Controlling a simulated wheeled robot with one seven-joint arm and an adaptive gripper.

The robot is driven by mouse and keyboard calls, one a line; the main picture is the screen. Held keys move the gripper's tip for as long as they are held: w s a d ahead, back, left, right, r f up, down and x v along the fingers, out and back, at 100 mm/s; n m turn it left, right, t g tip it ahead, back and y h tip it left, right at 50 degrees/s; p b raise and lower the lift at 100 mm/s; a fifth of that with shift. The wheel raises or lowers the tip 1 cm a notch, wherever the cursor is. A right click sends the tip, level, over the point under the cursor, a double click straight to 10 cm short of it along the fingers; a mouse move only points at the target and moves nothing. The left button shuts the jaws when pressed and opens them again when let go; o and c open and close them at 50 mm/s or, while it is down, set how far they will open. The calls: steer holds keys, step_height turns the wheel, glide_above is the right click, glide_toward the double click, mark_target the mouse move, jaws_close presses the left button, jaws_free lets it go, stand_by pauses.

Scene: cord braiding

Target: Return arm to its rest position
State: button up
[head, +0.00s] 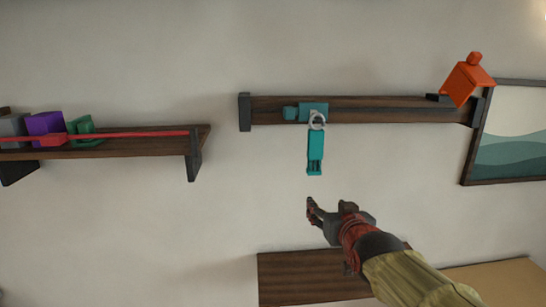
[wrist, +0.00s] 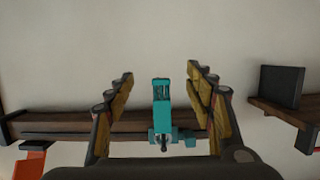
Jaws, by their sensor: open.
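My gripper (head: 311,208) is in the lower middle of the head view, its fingers pointing up and left, below a hanging teal piece (head: 315,155). A visible gap separates them there. In the wrist view my gripper (wrist: 160,76) has its fingers spread wide. The teal piece (wrist: 161,93) appears between them, touching neither finger in the picture. In the head view a pale ring (head: 317,120) sits at the top of the hanging piece, by a teal block (head: 311,109) on the wooden shelf. My arm reaches in from the lower right.
The middle shelf (head: 380,117) carries a tilted orange block (head: 467,83) at its right end, near a framed picture (head: 512,130). The left shelf (head: 150,148) holds grey, purple (head: 44,124) and green blocks behind a red bar (head: 130,135). A brown wooden surface (head: 300,278) lies below my gripper.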

steer(key=s+f+g+b, duration=0.1)
steer(key=s+f+g, duration=0.2)
steer(key=s+f, duration=0.4)
steer(key=s+f+g+b, duration=0.2)
steer(key=s+f, duration=0.5)
steer(key=s, duration=0.6)
steer(key=s+f+g+b, duration=0.2)
steer(key=s+f+g, duration=0.2)
steer(key=s+f, duration=0.3)
steer(key=s, duration=0.3)
